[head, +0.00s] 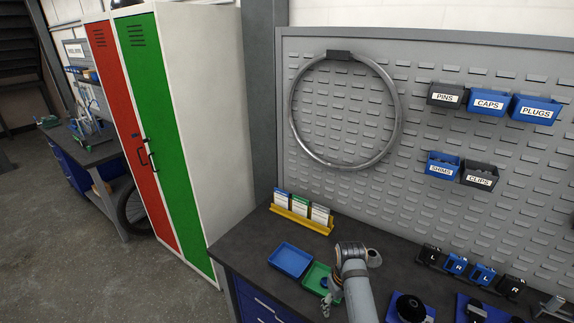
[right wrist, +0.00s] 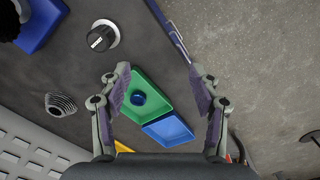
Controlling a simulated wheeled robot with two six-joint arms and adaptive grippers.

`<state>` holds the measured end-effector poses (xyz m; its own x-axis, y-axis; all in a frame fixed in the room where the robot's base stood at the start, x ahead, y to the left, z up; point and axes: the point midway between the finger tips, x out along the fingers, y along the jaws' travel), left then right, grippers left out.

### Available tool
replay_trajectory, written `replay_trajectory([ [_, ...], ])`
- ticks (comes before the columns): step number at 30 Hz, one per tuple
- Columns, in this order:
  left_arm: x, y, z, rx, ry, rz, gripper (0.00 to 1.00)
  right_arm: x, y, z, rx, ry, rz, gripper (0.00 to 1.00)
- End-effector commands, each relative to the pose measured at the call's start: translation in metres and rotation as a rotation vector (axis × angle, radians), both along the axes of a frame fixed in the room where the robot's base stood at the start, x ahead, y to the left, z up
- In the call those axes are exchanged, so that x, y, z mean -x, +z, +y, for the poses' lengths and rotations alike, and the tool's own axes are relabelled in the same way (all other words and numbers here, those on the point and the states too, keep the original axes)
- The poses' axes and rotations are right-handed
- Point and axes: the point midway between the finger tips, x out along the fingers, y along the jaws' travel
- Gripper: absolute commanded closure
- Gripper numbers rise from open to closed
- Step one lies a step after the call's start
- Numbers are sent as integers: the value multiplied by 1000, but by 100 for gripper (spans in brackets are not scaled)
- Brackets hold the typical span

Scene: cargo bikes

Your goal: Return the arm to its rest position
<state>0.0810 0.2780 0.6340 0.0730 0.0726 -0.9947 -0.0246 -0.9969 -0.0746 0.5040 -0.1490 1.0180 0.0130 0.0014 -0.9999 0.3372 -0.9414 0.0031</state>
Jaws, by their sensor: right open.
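My right arm (head: 357,285) reaches over the dark workbench, and its gripper (head: 331,297) hangs by the front edge of a small green tray (head: 314,273). In the right wrist view my right gripper (right wrist: 160,80) has its two fingers wide apart with nothing between the tips. Beyond and below them the green tray (right wrist: 155,90) holds a round dark blue piece (right wrist: 137,97). An empty blue tray (right wrist: 168,130) sits beside the green one, and it also shows in the head view (head: 290,260). My left gripper is in neither view.
A yellow card holder (head: 302,220) stands behind the trays. A pegboard (head: 340,190) with labelled bins (head: 488,102) and a wheel rim (head: 399,105) rises at the back. A red and green locker (head: 155,120) stands left. A ribbed cone (right wrist: 60,103) and a black knob (right wrist: 102,38) lie on the bench.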

Motion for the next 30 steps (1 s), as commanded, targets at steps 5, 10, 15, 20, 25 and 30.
replay_trajectory([
  [5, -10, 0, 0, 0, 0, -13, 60, 26, -12, -25, 13, -67, -33, 37],
  [10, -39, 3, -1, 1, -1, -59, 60, 54, -17, -47, 25, -131, -79, 37],
  [15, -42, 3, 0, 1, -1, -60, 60, 87, -15, -68, 40, -187, -133, 37],
  [20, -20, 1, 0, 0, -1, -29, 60, 118, -7, -82, 50, -224, -184, 37],
  [25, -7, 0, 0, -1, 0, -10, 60, 149, 10, -91, 53, -248, -240, 37],
  [30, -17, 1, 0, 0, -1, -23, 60, 176, 29, -93, 47, -257, -287, 37],
])
